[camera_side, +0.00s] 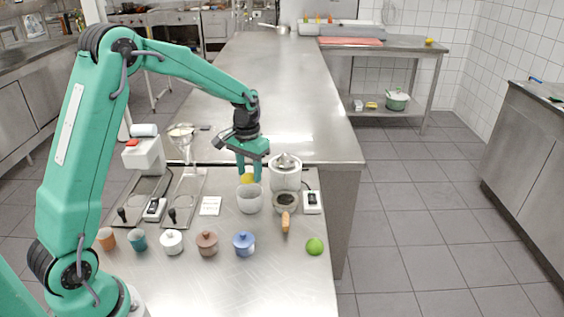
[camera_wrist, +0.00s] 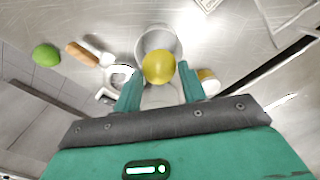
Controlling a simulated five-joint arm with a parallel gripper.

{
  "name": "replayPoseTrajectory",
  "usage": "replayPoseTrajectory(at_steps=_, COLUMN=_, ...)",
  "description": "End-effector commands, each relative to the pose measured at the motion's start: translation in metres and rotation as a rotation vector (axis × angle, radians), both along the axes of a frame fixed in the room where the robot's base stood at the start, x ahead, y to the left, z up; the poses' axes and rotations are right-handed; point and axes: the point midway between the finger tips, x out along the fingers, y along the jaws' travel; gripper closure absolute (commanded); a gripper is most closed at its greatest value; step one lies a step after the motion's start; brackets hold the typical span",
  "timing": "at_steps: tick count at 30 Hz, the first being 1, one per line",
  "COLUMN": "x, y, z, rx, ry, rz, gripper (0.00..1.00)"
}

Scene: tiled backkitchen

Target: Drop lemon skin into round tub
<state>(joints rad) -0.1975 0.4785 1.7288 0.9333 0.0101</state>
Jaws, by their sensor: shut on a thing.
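The lemon skin (camera_side: 248,178) is a yellow rounded piece between the fingers of my gripper (camera_side: 248,173). In the wrist view the lemon skin (camera_wrist: 159,68) sits between the two green fingertips of my gripper (camera_wrist: 160,86), which is shut on it. The round tub (camera_side: 249,202) is whitish and stands upright on the steel table. The skin is over the tub's mouth at the top, and in the wrist view it covers part of the tub (camera_wrist: 145,40). The bottom of the tub's inside is mostly hidden by the skin.
A wooden-handled tool (camera_side: 285,222) and a green lime (camera_side: 315,246) lie nearer. Several small lidded pots, including a blue one (camera_side: 244,244), line the front.

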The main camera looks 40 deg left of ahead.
Motion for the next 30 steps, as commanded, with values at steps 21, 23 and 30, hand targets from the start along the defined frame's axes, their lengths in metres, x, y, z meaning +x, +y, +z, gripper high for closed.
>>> replayPoseTrajectory(at_steps=21, x=0.000, y=0.000, z=-0.019, rx=0.000, ry=0.002, rz=0.000, gripper=0.75)
replayPoseTrajectory(at_steps=23, x=0.000, y=0.000, z=-0.020, rx=0.000, ry=0.001, rz=0.000, gripper=0.75)
replayPoseTrajectory(at_steps=30, x=0.000, y=0.000, z=-0.020, rx=0.000, ry=0.001, rz=0.000, gripper=0.75)
